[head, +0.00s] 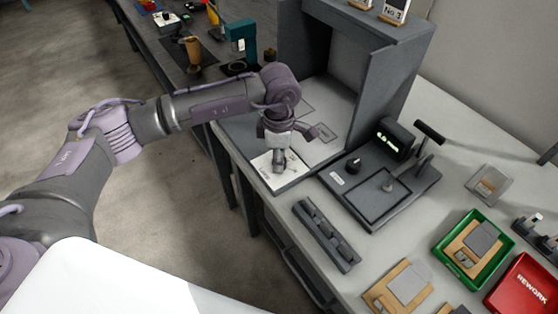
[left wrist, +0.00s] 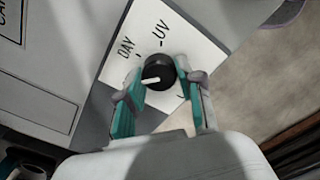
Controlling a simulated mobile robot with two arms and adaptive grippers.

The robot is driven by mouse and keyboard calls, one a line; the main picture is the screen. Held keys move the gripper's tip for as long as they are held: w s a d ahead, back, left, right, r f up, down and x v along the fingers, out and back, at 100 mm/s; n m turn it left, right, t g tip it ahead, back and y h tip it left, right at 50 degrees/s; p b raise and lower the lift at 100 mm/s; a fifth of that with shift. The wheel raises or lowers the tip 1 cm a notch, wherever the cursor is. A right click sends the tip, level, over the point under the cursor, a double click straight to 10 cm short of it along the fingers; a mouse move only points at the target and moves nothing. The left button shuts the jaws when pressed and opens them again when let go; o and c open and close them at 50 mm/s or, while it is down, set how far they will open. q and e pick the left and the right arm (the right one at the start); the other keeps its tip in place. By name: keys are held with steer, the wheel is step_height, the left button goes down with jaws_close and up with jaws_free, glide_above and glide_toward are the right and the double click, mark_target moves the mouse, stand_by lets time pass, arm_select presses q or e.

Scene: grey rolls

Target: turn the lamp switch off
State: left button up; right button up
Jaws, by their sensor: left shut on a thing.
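The lamp switch is a black round knob (left wrist: 160,68) with a white pointer mark, on a white plate (left wrist: 185,30) lettered DAY and UV. The pointer mark lies toward the picture's lower left, below the DAY tick. My left gripper (left wrist: 160,80) is shut on the knob, one teal-padded finger on each side. In the head view my left gripper (head: 281,160) points down at the white plate (head: 265,177) at the bench's front corner, hiding the knob there. The plate's lower lettering is hidden by the fingers. My right gripper is not in view.
A grey open booth (head: 377,85) stands behind the plate. To the right are a black device with a lit display and lever (head: 385,185), a dark slotted rack (head: 326,235), a green tray (head: 442,258) and a red REWORK tray (head: 520,280). Open floor lies left of the bench.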

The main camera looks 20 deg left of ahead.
arm_select(q)
steer(key=shift+n+b, duration=0.45)
steer(key=shift+n, duration=0.65)
steer(key=o, duration=1.2)
steer(key=shift+c, duration=0.2)
step_height(320, 180, up, 12)
